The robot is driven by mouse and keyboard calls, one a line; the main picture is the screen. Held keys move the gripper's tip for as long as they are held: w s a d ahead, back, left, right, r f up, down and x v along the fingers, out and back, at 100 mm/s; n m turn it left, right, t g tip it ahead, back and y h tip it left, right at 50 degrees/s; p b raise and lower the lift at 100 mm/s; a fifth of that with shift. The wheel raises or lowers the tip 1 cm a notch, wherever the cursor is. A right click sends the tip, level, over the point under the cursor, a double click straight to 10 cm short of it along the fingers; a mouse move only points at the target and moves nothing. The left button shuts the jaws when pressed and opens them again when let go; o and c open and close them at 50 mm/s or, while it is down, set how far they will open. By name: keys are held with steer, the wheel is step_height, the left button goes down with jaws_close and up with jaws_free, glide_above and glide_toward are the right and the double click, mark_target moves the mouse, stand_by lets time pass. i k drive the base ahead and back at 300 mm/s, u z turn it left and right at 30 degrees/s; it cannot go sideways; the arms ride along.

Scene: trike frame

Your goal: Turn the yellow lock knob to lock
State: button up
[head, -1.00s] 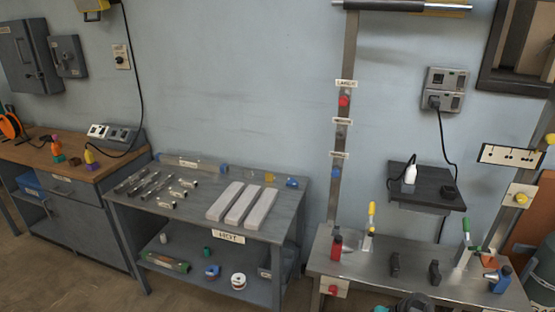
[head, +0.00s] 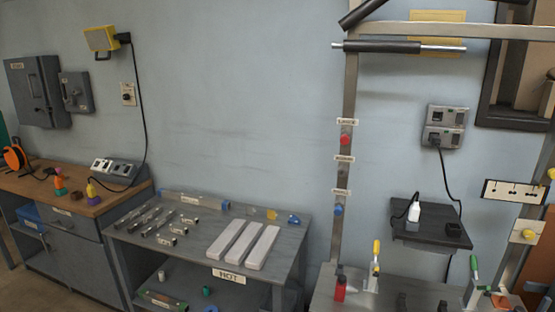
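A yellow knob (head: 528,234) sits on a pale plate on the slanted right post of the metal frame. A second yellow knob (head: 552,173) shows at the right picture edge, beside a white slotted plate (head: 513,192). I cannot tell from this view which of them is the lock knob, nor how either is turned. My gripper is not in view.
A workbench with a red bottle (head: 340,289) and yellow- and green-handled clamps stands at the lower right. A black shelf (head: 432,232) with a white bottle is on the wall. A grey table (head: 185,250) holds pale bars and metal parts.

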mark_target(528, 235)
steer(key=z, duration=4.25)
steer(key=i, duration=0.1)
steer(key=u, duration=2.8)
